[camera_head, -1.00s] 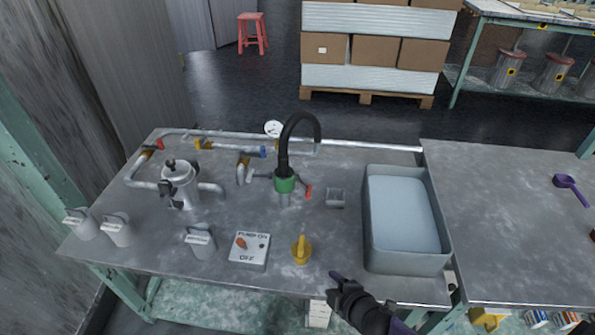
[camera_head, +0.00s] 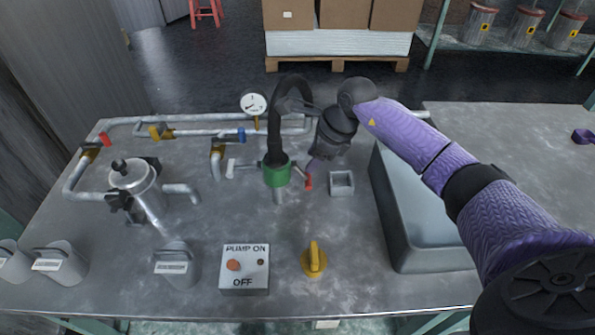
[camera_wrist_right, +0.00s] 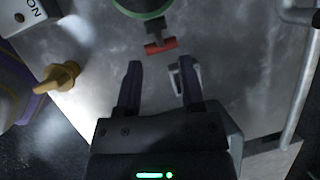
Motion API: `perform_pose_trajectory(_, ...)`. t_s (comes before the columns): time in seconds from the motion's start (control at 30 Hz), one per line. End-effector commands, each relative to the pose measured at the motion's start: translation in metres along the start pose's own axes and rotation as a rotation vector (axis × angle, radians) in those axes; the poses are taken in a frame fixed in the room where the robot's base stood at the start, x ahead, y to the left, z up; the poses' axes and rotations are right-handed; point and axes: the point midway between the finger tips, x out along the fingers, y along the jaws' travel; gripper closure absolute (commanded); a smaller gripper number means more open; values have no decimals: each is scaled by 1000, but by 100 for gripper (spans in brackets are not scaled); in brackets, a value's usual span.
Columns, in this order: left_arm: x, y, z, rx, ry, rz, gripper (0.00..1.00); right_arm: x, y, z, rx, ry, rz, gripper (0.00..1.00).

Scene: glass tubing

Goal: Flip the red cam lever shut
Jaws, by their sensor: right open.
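A short red lever (camera_head: 308,181) sticks out at the right side of the green collar (camera_head: 277,172) at the base of the black hose spout. In the right wrist view the red lever (camera_wrist_right: 160,47) lies crosswise just beyond my fingertips, with the green collar (camera_wrist_right: 143,6) behind it. My right gripper (camera_head: 314,164) is open and empty, close to the lever; contact is not visible. In the right wrist view its purple fingers (camera_wrist_right: 155,70) are apart, with the lever ahead of the gap. My left gripper is not in view.
A small square cup (camera_head: 341,183) stands just right of the lever, and a grey basin (camera_head: 389,228) stands further right. A yellow knob (camera_head: 313,260) and pump switch box (camera_head: 244,268) are in front. Pipes and a gauge (camera_head: 254,104) run behind.

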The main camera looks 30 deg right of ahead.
Motion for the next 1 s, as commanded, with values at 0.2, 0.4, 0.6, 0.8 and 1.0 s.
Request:
perform_pose_trajectory(0.2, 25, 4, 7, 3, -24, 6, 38, 50, 2, -1, 3, -2, 5, 50)
perform_pose_trajectory(0.4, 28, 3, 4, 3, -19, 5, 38, 56, 1, 0, 3, -3, 2, 50)
perform_pose_trajectory(0.6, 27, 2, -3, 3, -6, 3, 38, 55, 1, 1, 3, -4, 2, 59)
perform_pose_trajectory(0.8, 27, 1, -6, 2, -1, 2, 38, 55, 1, 1, 3, -4, 2, 100)
perform_pose_trajectory(1.0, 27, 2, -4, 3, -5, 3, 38, 55, 1, 1, 3, -4, 2, 100)
